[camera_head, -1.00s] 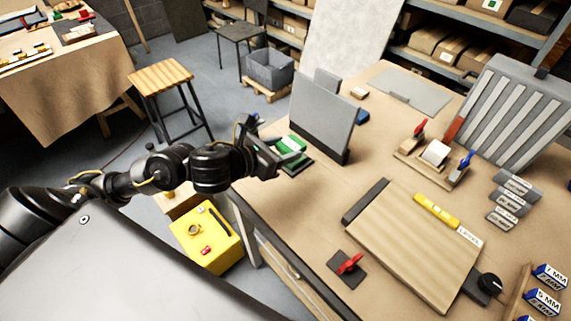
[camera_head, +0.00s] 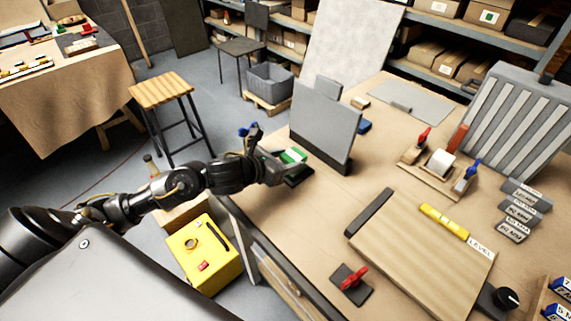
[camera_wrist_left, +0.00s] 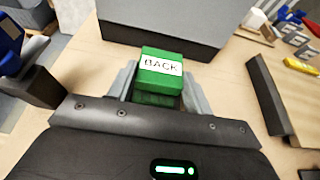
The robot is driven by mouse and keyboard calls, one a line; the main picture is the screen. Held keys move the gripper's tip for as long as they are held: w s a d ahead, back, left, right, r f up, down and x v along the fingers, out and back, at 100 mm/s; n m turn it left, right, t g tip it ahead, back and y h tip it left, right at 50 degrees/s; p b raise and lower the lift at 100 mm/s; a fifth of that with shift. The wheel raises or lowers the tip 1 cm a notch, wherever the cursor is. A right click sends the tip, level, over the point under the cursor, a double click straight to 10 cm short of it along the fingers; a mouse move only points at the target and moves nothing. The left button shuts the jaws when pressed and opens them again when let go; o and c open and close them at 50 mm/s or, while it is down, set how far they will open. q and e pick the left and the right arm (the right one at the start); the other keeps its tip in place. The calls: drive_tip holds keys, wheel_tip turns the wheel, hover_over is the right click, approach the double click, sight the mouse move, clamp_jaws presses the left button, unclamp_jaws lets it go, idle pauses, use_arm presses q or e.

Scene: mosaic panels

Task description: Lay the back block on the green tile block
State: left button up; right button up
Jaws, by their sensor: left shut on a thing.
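A green block with a white label reading BACK (camera_wrist_left: 160,66) sits between the fingers of my left gripper (camera_head: 284,165). The gripper is shut on it. In the head view, the back block (camera_head: 293,155) shows at the left edge of the workbench, beside a grey upright panel (camera_head: 318,122). More green (camera_wrist_left: 157,98) shows below the labelled part in the wrist view; I cannot tell whether it is the same block or the green tile block under it. The gripper hides the block's underside and any contact there. My right gripper is not in view.
The grey panel stands close behind the block. A wooden board (camera_head: 425,245) with a yellow level (camera_head: 444,218) and a red-handled piece (camera_head: 353,282) lie to the right. Bare bench lies between. A yellow box (camera_head: 205,257) and a stool (camera_head: 163,85) stand off the bench.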

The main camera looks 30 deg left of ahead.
use_arm(q)
drive_tip(key=shift+f, duration=0.9)
drive_tip(key=shift+f, duration=0.3)
drive_tip(key=o, duration=1)
drive_tip(key=shift+r, duration=0.1)
